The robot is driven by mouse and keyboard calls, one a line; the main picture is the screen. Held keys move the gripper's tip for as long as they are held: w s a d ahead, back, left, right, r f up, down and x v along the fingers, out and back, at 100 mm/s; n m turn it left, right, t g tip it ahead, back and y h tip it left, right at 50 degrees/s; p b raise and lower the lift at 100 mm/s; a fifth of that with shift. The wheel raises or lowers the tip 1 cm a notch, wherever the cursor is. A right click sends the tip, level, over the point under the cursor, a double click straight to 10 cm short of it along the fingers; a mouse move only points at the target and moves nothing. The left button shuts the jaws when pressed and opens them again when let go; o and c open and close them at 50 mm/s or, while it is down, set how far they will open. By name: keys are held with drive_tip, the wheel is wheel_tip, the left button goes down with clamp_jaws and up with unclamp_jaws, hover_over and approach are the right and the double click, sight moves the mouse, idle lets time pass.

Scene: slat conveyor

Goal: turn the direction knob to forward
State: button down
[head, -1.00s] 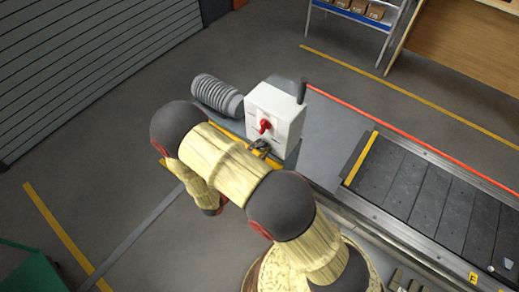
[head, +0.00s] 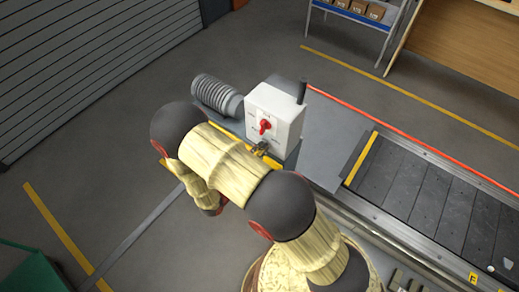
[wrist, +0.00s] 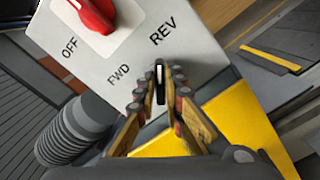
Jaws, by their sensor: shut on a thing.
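The direction knob (wrist: 160,84) is a narrow black bar with a pale mark, low on the face of a white control box (wrist: 185,55). In the wrist view the word FWD is left of it and REV above it. The bar stands upright in that picture, its marked end toward REV. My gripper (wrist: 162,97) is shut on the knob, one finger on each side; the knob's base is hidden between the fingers. In the head view my gripper (head: 261,148) is at the box's lower front, and the knob is not clearly visible there.
A red switch handle (wrist: 97,12) sits higher on the same box, near the word OFF. A yellow plate (wrist: 240,118) lies under my gripper. A grey ribbed motor (head: 216,95) stands left of the box. The slat conveyor (head: 430,190) runs to the right.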

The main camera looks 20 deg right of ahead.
drive_tip(key=shift+n, duration=0.3)
drive_tip(key=shift+w+a+n+p, duration=0.15)
drive_tip(key=shift+n+p, duration=1.65)
drive_tip(key=shift+n, duration=2)
drive_tip(key=shift+w+a+n+p, duration=0.1)
drive_tip(key=shift+n+p, duration=1.7)
drive_tip(key=shift+n, duration=2)
drive_tip(key=c, duration=1.9)
unclamp_jaws()
